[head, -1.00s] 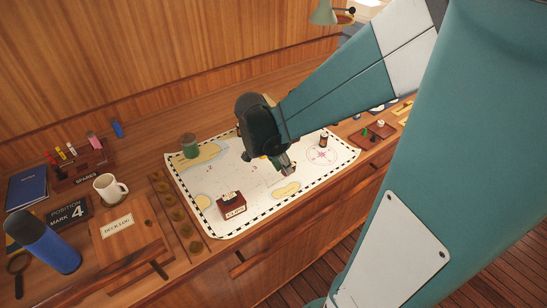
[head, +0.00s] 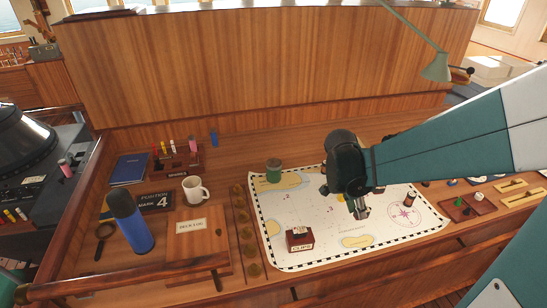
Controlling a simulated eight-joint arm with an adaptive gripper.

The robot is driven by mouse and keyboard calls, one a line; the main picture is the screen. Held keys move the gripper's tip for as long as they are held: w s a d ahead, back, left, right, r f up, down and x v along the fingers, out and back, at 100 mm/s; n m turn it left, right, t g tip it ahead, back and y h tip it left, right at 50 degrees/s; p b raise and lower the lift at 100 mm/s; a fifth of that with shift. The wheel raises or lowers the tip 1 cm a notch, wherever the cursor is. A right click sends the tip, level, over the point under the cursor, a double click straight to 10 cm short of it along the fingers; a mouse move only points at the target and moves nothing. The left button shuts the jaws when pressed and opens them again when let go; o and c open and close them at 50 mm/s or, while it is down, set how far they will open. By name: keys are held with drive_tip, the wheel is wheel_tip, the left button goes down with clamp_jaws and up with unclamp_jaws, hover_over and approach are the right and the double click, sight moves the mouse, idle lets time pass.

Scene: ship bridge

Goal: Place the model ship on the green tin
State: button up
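The green tin (head: 273,171) stands upright near the far left corner of the chart (head: 300,225). My gripper (head: 361,213) points down over the right middle of the chart, to the right of the tin and nearer the front. Its fingers are small and partly covered by its dark body, so I cannot tell whether they are open or shut, or whether anything is between them. I cannot make out a model ship in the head view. My arm covers part of the desk behind and to the right of the chart.
A clips box (head: 299,239) and a small dark bottle (head: 409,199) stand on the chart. Left of it are a white mug (head: 195,189), a blue flask (head: 129,221) and a deck log (head: 191,226). A small tray (head: 466,208) lies right. The chart's middle is mostly clear.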

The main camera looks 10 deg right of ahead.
drive_tip(key=w+a+r+n+p, duration=0.1)
drive_tip(key=w+a+r, duration=0.2)
drive_tip(key=w+a, duration=0.4)
drive_tip(key=w+a+r+n+t+p, duration=0.1)
drive_tip(key=w+a, duration=0.6)
drive_tip(key=w, duration=1)
drive_tip(key=w+a+r+n+p, duration=0.1)
drive_tip(key=w+a+r+n, duration=0.1)
drive_tip(key=w+a+r, duration=0.2)
drive_tip(key=w+a, duration=0.3)
drive_tip(key=w, duration=0.5)
drive_tip(key=shift+w+a+r+n+t+p, duration=0.2)
drive_tip(key=shift+w+r+n+t+p, duration=0.1)
drive_tip(key=shift+r+n+t+p, duration=0.1)
drive_tip(key=shift+f, duration=0.15)
hover_over(273, 163)
drive_tip(key=a, duration=0.1)
drive_tip(key=shift+s+a+f, duration=0.1)
drive_tip(key=shift+s+f, duration=0.05)
drive_tip(key=shift+f, duration=1.35)
drive_tip(key=shift+s+a+f, duration=0.1)
drive_tip(key=shift+f, duration=1.4)
drive_tip(key=shift+f, duration=1.9)
drive_tip(key=shift+f, duration=0.15)
